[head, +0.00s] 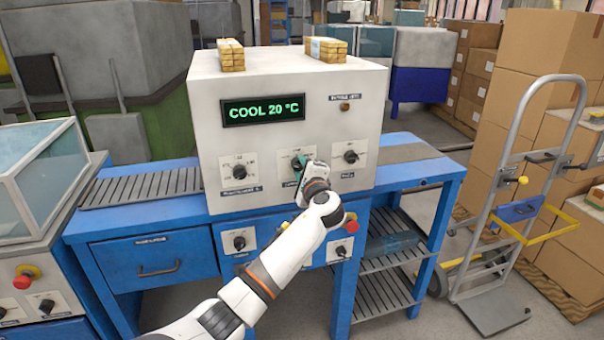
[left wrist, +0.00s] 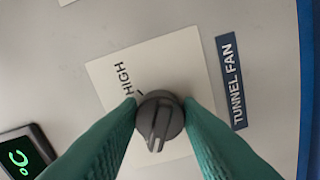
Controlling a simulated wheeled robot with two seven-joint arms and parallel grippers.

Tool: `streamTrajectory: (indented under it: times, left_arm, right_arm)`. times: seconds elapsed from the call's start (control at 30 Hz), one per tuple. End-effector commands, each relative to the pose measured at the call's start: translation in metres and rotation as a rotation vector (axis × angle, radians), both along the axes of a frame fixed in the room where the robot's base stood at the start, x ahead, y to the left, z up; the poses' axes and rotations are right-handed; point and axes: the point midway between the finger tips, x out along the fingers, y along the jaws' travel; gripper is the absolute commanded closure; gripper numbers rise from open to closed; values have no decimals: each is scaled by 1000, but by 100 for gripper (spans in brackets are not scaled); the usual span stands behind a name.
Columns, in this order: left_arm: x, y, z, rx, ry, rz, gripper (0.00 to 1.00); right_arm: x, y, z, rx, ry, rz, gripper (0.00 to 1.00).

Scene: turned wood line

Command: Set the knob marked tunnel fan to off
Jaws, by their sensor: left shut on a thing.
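The tunnel fan knob (left wrist: 160,118) is a dark grey round knob with a raised ridge on a white plate. A pale line on its ridge points toward the bottom of the left wrist view, away from the word HIGH at the upper left. Any other position words are hidden. The blue label TUNNEL FAN (left wrist: 231,80) is to its right. My left gripper (left wrist: 162,108) is shut with its green fingers on both sides of the knob. In the head view my left gripper (head: 301,164) is at the middle knob of the panel, mostly hiding it. My right gripper is not in view.
The white cabinet (head: 290,88) shows COOL 20 °C on its display (head: 263,110). Other knobs flank the held one: a left knob (head: 239,171) and a right knob (head: 350,156). A lower knob (head: 239,242) is beneath. A hand truck (head: 515,190) stands at right.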

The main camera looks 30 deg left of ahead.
Motion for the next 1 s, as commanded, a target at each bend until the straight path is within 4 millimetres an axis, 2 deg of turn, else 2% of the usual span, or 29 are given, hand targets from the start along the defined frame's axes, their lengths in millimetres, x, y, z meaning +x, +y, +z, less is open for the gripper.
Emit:
streamTrajectory:
  times: [0.53,0.57,0.67,1.0]
  left_arm:
    - [0,-1,-2,-20,-17,0,91]
    - [0,-1,-2,-20,-17,0,65]
    - [0,-1,-2,-19,-16,0,49]
    - [-1,-2,-1,-17,-18,-1,46]
  right_arm:
    - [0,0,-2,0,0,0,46]
    - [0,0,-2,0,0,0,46]
    - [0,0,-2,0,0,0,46]
    - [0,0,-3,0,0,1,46]
